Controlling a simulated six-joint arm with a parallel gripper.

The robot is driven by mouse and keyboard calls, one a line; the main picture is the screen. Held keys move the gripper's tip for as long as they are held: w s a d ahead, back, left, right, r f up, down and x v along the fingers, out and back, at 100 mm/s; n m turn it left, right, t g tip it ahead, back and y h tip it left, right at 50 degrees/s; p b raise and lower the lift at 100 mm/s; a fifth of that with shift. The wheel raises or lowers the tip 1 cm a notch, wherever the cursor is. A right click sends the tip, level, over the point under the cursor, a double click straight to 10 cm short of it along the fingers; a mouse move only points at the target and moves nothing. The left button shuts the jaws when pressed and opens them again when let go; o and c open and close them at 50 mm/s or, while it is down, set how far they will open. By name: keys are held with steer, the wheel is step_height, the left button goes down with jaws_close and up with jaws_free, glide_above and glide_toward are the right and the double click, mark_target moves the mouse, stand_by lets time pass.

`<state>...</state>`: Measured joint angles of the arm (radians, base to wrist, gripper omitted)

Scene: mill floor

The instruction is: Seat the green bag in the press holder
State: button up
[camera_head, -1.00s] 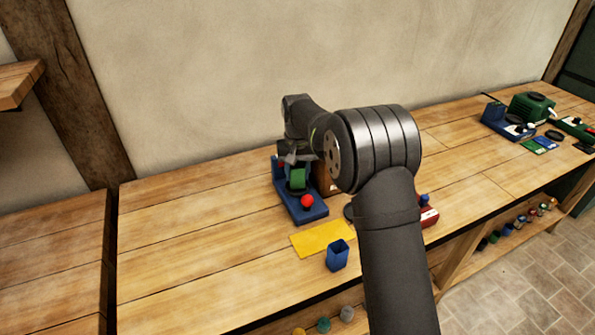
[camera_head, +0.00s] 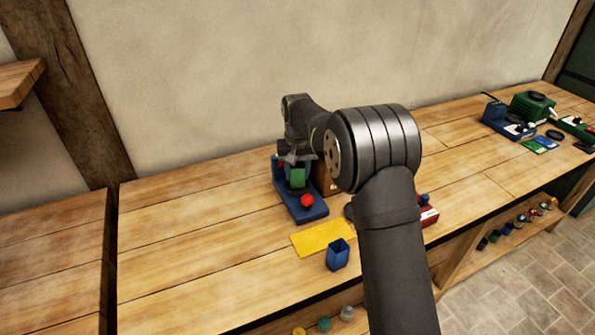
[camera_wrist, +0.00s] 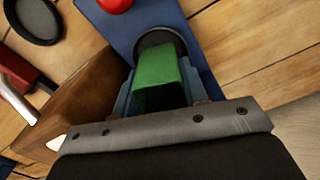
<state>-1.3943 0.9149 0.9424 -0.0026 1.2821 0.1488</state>
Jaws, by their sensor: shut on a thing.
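The green bag (camera_wrist: 158,78) is a small green block-shaped packet held by my gripper (camera_head: 297,160), which is shut on it. In the wrist view the bag covers part of a dark round holder (camera_wrist: 160,39) on the blue press (camera_wrist: 195,42). The bag (camera_head: 297,178) also shows below my gripper in the head view, over the blue press (camera_head: 308,213) with its red ball knob (camera_head: 307,200). I cannot tell whether the bag's lower end is inside the holder or just above it.
A brown box (camera_wrist: 84,100) stands close beside the press. A dark round dish (camera_wrist: 35,18) lies beyond it. A yellow mat (camera_head: 322,238) and a blue cup (camera_head: 337,255) are in front. The bench to the left is clear.

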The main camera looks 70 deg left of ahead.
steer(key=shift+f, duration=0.6)
steer(key=o, duration=0.8)
steer(key=shift+o, duration=0.2)
steer(key=shift+r, duration=5.5)
steer(key=shift+f, duration=4.3)
